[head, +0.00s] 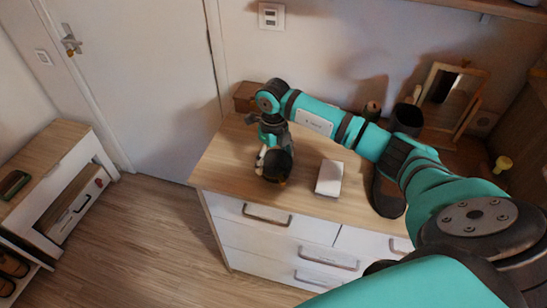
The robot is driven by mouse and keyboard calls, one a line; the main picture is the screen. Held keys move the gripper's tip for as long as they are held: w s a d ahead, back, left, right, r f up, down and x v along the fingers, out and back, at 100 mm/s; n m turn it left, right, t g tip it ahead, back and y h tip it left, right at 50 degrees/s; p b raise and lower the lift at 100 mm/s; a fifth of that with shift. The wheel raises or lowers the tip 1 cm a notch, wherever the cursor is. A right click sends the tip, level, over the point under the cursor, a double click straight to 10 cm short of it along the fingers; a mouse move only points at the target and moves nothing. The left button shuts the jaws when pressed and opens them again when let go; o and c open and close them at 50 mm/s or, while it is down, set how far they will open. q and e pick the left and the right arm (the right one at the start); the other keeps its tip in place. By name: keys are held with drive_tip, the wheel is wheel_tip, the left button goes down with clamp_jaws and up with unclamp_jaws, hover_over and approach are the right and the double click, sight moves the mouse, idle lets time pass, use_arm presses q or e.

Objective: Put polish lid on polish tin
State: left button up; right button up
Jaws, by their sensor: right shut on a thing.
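My right gripper (272,168) points down over the left part of the wooden dresser top. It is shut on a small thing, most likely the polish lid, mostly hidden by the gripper. A dark round shape (279,165) with a small orange spot shows at its fingers; I cannot tell whether this is the lid, the tin or part of the gripper. I cannot make out the polish tin for certain. My left gripper is not in view.
A white block (329,178) lies right of the gripper on the dresser (225,150). A dark shoe (388,194), a black cup (407,119) and a framed mirror (455,98) stand farther right. A brown box (246,96) is behind. The dresser's front left corner is clear.

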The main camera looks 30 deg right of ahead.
drive_tip(key=shift+f+b, duration=0.3)
drive_tip(key=shift+b, duration=0.05)
idle(0.6)
drive_tip(key=o, duration=1)
